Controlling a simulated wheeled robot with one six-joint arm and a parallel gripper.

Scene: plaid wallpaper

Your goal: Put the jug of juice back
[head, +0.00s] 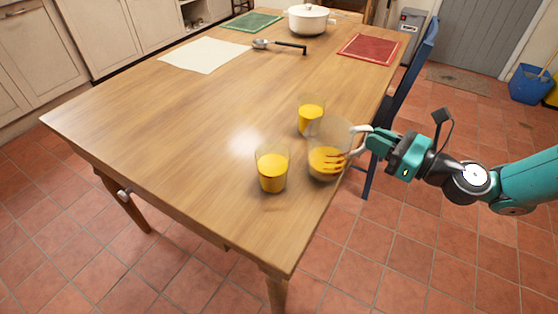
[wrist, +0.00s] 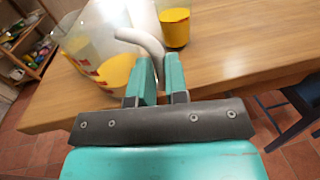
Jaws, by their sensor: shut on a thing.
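The jug of juice (head: 326,164) is a clear jug with orange juice low inside and a white handle, at the right edge of the wooden table (head: 220,110). My gripper (head: 367,140) is shut on the jug's handle from the right. In the wrist view the handle (wrist: 146,44) runs between the two fingers (wrist: 158,80), and the jug body (wrist: 105,55) is at the upper left. I cannot tell whether the jug's base touches the table. Two glasses of orange juice stand close by, one (head: 272,170) left of the jug and one (head: 311,116) behind it.
A white pot (head: 308,19), a ladle (head: 280,45), a white sheet (head: 204,55), a green mat (head: 251,21) and a red mat (head: 369,49) are at the table's far end. A blue chair (head: 405,85) stands at the right side. The table's left and middle are clear.

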